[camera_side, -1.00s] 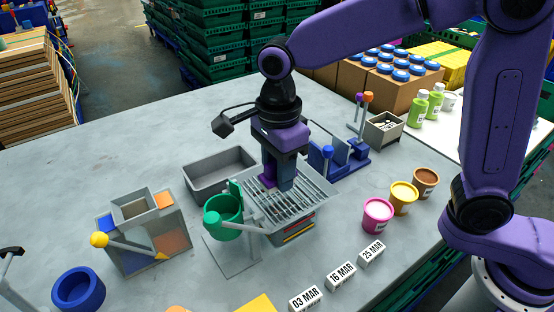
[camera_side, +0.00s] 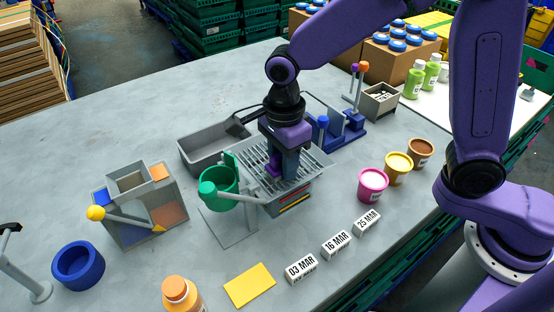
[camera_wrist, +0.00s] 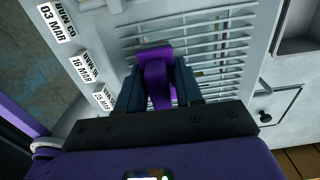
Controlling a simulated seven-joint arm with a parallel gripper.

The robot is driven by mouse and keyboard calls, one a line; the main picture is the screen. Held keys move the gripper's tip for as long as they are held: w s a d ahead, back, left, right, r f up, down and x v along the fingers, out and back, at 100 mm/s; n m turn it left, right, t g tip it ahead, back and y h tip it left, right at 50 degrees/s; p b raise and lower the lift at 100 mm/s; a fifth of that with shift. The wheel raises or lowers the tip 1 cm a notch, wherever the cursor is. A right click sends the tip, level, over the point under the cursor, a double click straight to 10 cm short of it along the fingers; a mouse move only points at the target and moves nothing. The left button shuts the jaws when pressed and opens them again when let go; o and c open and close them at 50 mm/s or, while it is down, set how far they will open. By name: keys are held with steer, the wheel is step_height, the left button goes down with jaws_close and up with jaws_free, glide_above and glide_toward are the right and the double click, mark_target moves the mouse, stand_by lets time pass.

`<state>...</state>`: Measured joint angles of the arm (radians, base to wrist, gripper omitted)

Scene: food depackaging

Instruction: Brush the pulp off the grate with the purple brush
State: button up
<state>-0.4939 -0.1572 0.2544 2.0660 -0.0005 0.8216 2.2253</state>
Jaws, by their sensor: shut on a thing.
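My gripper (camera_side: 288,172) is shut on the purple brush (camera_side: 273,168) over the slatted grey grate (camera_side: 310,164). The brush also shows between my fingers in the wrist view (camera_wrist: 158,75), with the grate slats (camera_wrist: 222,50) around and beyond it. The brush's lower end is low at the slats, but I cannot tell whether it touches them. The grate tops a grey box with coloured strips at its front. I cannot make out pulp on the slats; part of the grate is hidden by my fingers and the brush.
A green cup (camera_side: 218,188) on a stand is close at the grate's left. A grey bin (camera_side: 200,153) is behind it, and a blue holder (camera_side: 345,130) is behind right. Date blocks (camera_side: 337,245) and coloured tubs (camera_side: 372,186) are in front and right.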

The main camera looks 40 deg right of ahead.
steer(key=shift+a, duration=1.15)
steer(key=shift+r, duration=4.1)
